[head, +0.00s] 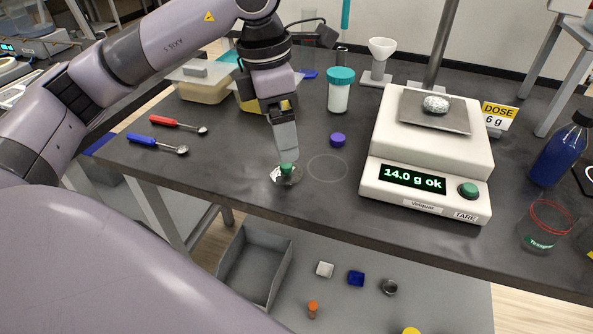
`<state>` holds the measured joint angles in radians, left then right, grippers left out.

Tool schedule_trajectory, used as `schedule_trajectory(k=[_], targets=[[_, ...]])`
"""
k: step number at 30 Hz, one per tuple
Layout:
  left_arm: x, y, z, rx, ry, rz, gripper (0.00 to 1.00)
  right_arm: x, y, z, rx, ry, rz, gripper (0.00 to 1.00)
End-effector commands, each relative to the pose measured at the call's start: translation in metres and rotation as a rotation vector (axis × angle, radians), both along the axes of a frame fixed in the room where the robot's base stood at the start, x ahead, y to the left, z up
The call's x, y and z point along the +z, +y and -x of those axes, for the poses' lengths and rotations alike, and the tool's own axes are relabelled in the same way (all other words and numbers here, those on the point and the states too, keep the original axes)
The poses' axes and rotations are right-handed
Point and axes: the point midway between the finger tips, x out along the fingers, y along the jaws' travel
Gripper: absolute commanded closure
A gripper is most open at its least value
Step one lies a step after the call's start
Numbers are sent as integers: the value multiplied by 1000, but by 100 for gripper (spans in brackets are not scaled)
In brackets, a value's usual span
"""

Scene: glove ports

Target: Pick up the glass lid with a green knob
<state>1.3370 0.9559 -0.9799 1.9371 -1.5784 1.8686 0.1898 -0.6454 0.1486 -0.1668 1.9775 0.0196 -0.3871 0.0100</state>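The glass lid (278,177) with a green knob (287,169) lies on the dark bench top near its front edge, knob up. The lid is clear, small and round. My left gripper (288,157) points down over it from above. Its fingertips are right at or just above the knob; I cannot tell whether they touch it. The fingers overlap from this side, so the gap between them is hidden. My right gripper is not in view.
A faint ring (327,168) and a purple cap (338,140) are right of the lid. A white balance (428,150) reads "14.0 g ok". A teal-capped jar (341,92) stands behind. Two spoons (158,143) lie left. A glass beaker (545,225) stands at right. A grey bin (256,265) is below.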

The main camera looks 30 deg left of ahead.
Motion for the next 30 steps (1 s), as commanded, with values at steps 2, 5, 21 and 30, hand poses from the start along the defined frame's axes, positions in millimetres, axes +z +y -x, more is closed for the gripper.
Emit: schedule_trajectory(k=[2, 5, 21, 30], targets=[[-6, 2, 0, 4, 1, -10, 7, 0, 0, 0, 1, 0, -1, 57], [-17, 0, -1, 3, 2, -8, 7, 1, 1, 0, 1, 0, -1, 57], [-70, -6, -2, 1, 0, -5, 7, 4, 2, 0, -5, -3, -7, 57], [-70, -6, -2, 1, 0, -3, 62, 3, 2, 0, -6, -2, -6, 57]])
